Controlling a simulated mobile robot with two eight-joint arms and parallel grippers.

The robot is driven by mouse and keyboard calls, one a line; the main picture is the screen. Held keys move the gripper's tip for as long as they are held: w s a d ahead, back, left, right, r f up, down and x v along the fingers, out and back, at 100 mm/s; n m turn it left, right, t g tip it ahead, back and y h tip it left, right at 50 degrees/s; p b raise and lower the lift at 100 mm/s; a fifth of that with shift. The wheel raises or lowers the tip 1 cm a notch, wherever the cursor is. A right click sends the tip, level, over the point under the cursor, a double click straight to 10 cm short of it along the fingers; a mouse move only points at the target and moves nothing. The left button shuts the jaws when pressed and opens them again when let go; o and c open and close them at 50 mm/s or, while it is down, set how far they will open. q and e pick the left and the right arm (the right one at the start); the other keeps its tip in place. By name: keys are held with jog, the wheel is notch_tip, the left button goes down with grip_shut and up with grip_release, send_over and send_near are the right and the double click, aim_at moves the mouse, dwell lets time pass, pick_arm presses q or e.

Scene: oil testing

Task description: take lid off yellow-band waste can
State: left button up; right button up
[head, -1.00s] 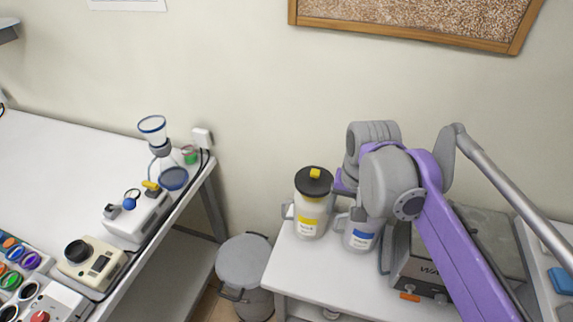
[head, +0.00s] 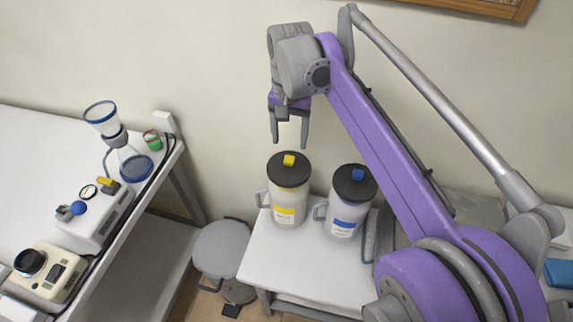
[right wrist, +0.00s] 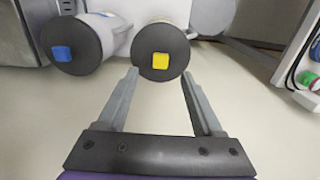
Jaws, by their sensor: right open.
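The yellow-band waste can (head: 286,206) stands upright on the small white table, with a handle on its left side. Its black lid (head: 288,170) is on it and has a yellow knob (head: 289,160). My right gripper (head: 290,143) is open and empty, pointing down above the lid, apart from it. In the right wrist view the yellow knob (right wrist: 160,60) and black lid (right wrist: 160,40) lie ahead, beyond the two fingertips (right wrist: 160,72). My left gripper is not in view.
A blue-band can (head: 346,212) with a black lid and blue knob stands close to the right. A grey bin (head: 222,255) is on the floor to the left. The left bench (head: 40,150) carries a glass filter funnel (head: 104,118) and instruments. A wall is behind.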

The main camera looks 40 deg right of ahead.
aim_at(289, 159)
jog(key=f, duration=0.7)
jog(key=shift+w+d+f, duration=0.1)
jog(key=shift+w+d, duration=0.05)
jog(key=shift+w, duration=0.05)
grip_shut()
